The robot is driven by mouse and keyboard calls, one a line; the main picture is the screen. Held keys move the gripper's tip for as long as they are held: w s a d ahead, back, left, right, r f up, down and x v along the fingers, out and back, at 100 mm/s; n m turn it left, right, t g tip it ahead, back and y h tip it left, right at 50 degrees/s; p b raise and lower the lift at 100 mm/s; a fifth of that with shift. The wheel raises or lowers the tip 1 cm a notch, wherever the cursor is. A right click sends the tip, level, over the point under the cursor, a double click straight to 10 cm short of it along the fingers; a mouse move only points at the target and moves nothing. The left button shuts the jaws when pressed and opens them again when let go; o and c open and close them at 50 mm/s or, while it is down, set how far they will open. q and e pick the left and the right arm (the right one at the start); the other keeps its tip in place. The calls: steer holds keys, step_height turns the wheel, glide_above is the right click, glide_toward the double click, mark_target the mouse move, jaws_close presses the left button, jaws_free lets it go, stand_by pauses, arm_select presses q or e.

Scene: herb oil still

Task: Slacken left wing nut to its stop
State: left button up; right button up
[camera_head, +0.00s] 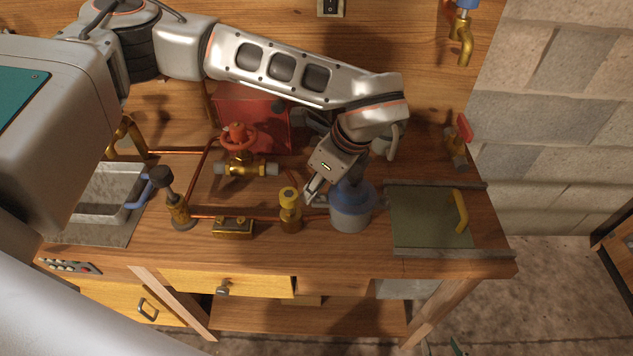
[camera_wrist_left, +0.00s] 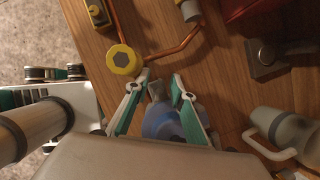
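A round pot with a blue lid (camera_head: 352,195) stands on the bench, right of the brass post with a yellow knob (camera_head: 290,196). My left gripper (camera_head: 309,194) is over the pot's left side, its fingers partly hidden in the head view. In the left wrist view, its two teal-edged fingers (camera_wrist_left: 160,79) are apart. A small grey tab (camera_wrist_left: 157,91), possibly the left wing nut, shows between them above the blue lid (camera_wrist_left: 162,120); I cannot tell whether they touch it. My right gripper (camera_head: 441,347) shows only as separated fingertips at the bottom edge, off the bench.
A red-handled valve (camera_head: 238,138) and copper pipes lie left of the pot. A green plate with a yellow handle (camera_head: 430,218) is to the right. A metal basin (camera_head: 105,190) is at the left. The bench's front strip is mostly clear.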

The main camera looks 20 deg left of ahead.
arm_select(q)
jaws_close()
